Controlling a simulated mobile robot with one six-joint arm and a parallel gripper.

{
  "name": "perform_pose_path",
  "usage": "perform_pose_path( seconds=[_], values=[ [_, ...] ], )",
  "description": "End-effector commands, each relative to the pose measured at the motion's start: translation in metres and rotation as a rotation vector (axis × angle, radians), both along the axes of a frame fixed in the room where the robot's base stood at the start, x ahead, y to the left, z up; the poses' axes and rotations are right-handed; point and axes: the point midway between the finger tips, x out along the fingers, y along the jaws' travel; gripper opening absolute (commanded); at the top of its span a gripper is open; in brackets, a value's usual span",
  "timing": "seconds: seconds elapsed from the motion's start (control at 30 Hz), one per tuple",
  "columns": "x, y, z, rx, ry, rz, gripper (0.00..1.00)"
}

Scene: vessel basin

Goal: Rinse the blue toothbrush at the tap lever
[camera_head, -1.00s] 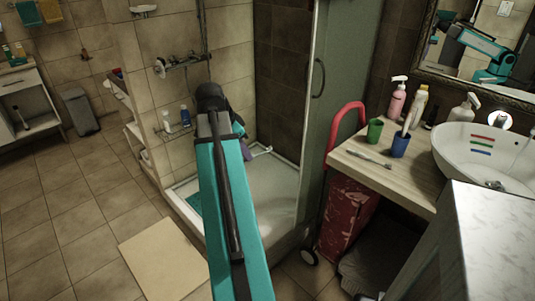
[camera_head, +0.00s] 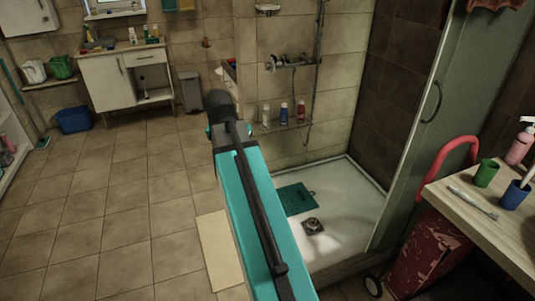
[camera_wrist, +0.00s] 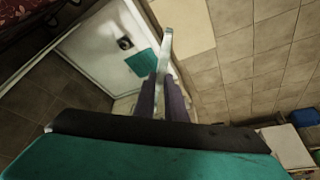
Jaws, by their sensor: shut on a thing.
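My gripper (camera_wrist: 161,98) shows in the wrist view with its two purple fingers shut on a long, pale, toothbrush-like thing (camera_wrist: 167,55). It sticks out beyond the fingertips, and no blue shows on it. In the camera_head view my teal arm hides the gripper. Another pale toothbrush-like thing (camera_head: 473,203) lies on the wooden counter (camera_head: 507,238) at the right, beside a green cup (camera_head: 486,173). A blue cup (camera_head: 515,195) there has a pale thing standing in it. I cannot make out a tap lever in the current views.
The shower tray (camera_head: 345,215) holds a teal mat (camera_head: 295,198) and a drain (camera_head: 313,226). A glass door (camera_head: 425,120) and a red cart (camera_head: 430,255) stand to its right. A beige mat (camera_head: 218,245) lies before it. Tiled floor (camera_head: 110,220) is free at the left.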

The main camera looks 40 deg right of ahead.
Motion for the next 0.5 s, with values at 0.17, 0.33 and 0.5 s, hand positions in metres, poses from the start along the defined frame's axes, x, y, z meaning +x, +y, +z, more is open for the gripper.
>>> perform_pose_path(
  seconds=[0.17, 0.33, 0.5],
  values=[
    [0.035, 0.058, 0.003, 0.0, 0.0, 0.212, 0.0],
    [0.062, 0.115, 0.005, 0.001, 0.0, 0.413, 0.0],
    [0.084, 0.175, 0.008, 0.001, 0.001, 0.613, 0.0]
  ],
)
